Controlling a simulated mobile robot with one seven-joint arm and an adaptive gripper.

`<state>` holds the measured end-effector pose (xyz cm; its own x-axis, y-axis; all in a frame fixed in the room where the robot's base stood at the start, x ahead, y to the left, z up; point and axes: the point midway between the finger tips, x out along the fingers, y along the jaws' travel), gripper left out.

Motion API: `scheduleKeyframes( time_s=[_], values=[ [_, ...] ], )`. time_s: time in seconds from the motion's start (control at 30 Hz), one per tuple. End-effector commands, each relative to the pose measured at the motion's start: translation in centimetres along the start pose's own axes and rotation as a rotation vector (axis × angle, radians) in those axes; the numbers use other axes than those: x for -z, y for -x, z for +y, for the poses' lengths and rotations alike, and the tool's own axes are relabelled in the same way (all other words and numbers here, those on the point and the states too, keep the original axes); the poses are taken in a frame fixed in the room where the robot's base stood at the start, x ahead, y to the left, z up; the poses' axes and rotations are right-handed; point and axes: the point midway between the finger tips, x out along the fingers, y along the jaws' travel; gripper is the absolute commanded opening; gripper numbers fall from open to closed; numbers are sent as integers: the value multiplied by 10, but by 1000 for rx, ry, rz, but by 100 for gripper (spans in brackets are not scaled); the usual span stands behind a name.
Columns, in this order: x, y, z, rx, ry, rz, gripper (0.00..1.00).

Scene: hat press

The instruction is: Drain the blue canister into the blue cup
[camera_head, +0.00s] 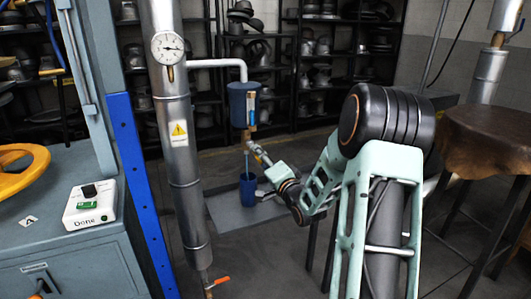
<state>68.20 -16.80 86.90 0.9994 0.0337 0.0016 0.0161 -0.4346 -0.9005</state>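The blue canister (238,98) hangs upright from a pale pipe, with a small valve or fitting (247,135) at its bottom. The blue cup (247,191) stands directly below it. A thin blue streak (246,162), which looks like liquid, runs from under the canister down to the cup. My gripper (256,148) reaches in from the right, close to the fitting under the canister. It is small and partly overlapped, so I cannot tell whether its fingers are open, shut or touching the fitting. The cup's contents are hidden.
A grey metal column (178,130) with a gauge stands left of the canister, with an orange-handled valve (218,282) near its foot. A grey cabinet (70,270) with a "Done" box (90,205) is at left. A brown-topped stool (488,140) is at right.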

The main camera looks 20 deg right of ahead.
Motion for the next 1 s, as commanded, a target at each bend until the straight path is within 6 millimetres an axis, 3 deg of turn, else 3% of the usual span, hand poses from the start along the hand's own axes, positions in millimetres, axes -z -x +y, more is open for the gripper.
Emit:
scheduleKeyframes(
  time_s=[0.5, 1.0],
  values=[
    [-19, 0, -2, -4, -377, 2, 2],
    [-24, 0, -3, -2, -469, 2, 2]
  ],
)
